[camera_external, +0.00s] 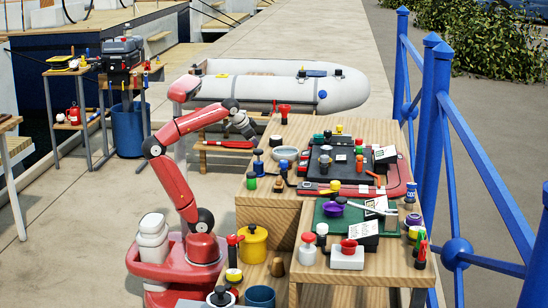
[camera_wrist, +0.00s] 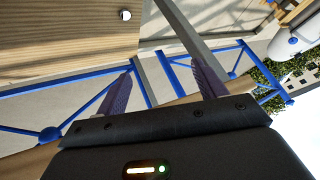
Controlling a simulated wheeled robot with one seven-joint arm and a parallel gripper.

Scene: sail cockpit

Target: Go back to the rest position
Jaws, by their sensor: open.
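My red arm rises from its base at the left of the workbench and bends at a high elbow. Its dark end, my gripper (camera_external: 250,132), hangs in the air near the back left corner of the wooden bench (camera_external: 262,207). In the wrist view my gripper (camera_wrist: 163,75) shows two purple-grey fingers spread wide apart. Nothing is held between them. In the wrist view a wooden surface (camera_wrist: 60,35) fills the upper left, with blue railing beyond the fingers. The fingertips are too small to make out in the external view.
The bench is crowded with a black tray, a red-framed board, a green board (camera_external: 325,236), knobs and bowls. A yellow pot (camera_external: 253,244) and blue cup (camera_external: 260,296) stand beside my base. A grey dinghy (camera_external: 345,92) lies behind; blue railing (camera_external: 437,130) runs right.

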